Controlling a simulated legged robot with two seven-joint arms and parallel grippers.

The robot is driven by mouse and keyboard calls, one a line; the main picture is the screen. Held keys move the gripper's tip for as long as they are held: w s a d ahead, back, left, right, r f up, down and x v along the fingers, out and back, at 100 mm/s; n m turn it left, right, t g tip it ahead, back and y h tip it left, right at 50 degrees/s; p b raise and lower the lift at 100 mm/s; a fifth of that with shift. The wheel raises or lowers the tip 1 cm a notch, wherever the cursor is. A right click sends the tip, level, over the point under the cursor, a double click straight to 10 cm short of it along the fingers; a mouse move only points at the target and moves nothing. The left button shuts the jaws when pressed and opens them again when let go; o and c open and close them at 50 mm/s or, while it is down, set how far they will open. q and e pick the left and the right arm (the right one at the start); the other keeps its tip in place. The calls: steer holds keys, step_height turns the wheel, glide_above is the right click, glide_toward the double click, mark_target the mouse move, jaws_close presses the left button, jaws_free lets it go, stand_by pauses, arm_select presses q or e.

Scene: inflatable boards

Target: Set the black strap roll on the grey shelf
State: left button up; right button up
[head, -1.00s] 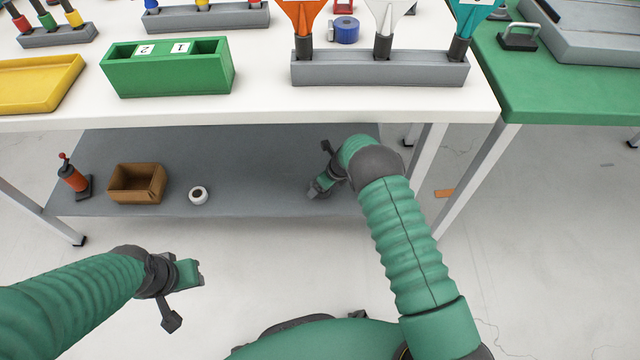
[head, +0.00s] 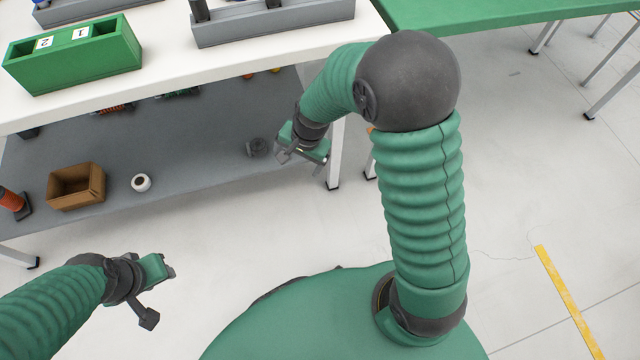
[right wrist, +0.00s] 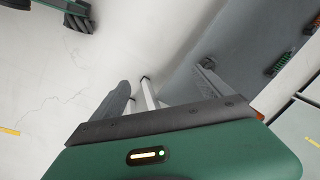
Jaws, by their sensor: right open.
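The black strap roll (head: 258,147) lies on the right part of the grey shelf (head: 205,150), under the white table. My right gripper (head: 302,160) is open and empty, just right of the roll near the shelf's right edge. In the right wrist view its two fingers (right wrist: 163,95) stand wide apart with nothing between them; I cannot make out the roll there.
A white roll (head: 141,183), a brown open box (head: 76,187) and an orange-and-black item (head: 12,202) stand on the shelf's left part. A white table leg (head: 335,155) is close beside my right gripper. The white tabletop (head: 165,50) overhangs the shelf.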

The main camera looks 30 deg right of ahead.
steer(key=s+r+n, duration=0.2)
steer(key=s+n, duration=0.3)
steer(key=s, duration=0.1)
steer(key=s+r+n+h, duration=0.1)
steer(key=s+r+n, duration=0.1)
steer(key=s+n, duration=0.3)
steer(key=shift+s+r+n, duration=0.25)
steer(key=shift+s+n, duration=0.15)
steer(key=shift+s, duration=0.6)
